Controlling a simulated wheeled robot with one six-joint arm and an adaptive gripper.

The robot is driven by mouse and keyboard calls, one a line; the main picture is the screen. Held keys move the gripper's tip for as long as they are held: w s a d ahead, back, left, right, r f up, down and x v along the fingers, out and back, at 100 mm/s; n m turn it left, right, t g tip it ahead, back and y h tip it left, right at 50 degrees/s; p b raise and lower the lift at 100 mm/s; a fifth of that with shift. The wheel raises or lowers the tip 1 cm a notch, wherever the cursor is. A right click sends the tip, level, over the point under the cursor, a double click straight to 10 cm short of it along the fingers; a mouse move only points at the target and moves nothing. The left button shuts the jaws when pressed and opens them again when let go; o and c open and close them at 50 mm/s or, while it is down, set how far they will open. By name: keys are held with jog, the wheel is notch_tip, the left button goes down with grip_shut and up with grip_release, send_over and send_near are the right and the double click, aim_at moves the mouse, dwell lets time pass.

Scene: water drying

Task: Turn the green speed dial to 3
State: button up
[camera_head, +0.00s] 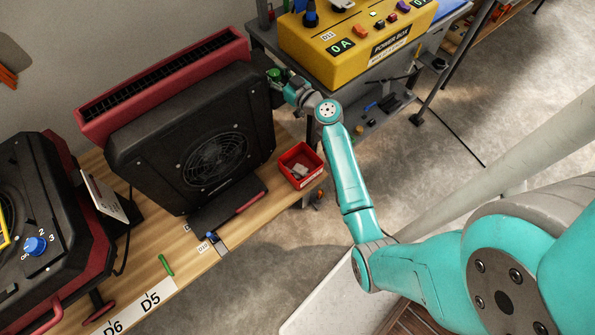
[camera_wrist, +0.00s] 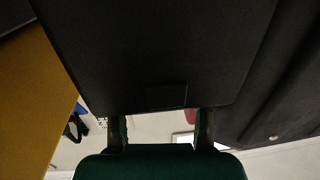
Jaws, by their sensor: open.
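In the head view, a small green part, seemingly the green speed dial (camera_head: 274,74), shows at the right side of the large black and red fan unit (camera_head: 200,140). Its numbers and pointer cannot be read. My gripper (camera_head: 273,80) is at this green part, close to the unit's side; whether they touch is unclear. In the wrist view, the two fingers of my gripper (camera_wrist: 160,125) stand apart. A dark green rounded body (camera_wrist: 160,164) fills the bottom; I cannot tell whether it is the dial or my gripper. A dark panel lies beyond the fingers.
A yellow power box (camera_head: 350,45) stands on a grey stand behind my gripper. A red bin (camera_head: 300,165) sits at the wooden table's edge. Another black unit with a blue dial (camera_head: 34,246) is at the left. A green marker (camera_head: 165,265) lies on the table. Floor is open at right.

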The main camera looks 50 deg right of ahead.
jog(key=shift+d+r+n+y, duration=0.1)
jog(key=shift+n+y, duration=0.6)
jog(key=shift+y, duration=0.4)
jog(key=s+d, duration=0.1)
jog(key=s, duration=1)
jog(key=s+a+f+m+g+h, duration=0.1)
jog(key=s+a+f+g, duration=0.1)
jog(key=s+a+f, duration=0.3)
jog(key=s+a+f+m+g+h, duration=0.1)
jog(key=s+a+f+m+g, duration=0.1)
jog(key=s+a+f, duration=0.4)
jog(key=shift+s+a+f+m+h, duration=0.35)
jog(key=shift+s+a, duration=0.8)
jog(key=shift+a, duration=1.4)
jog(key=shift+r, duration=0.1)
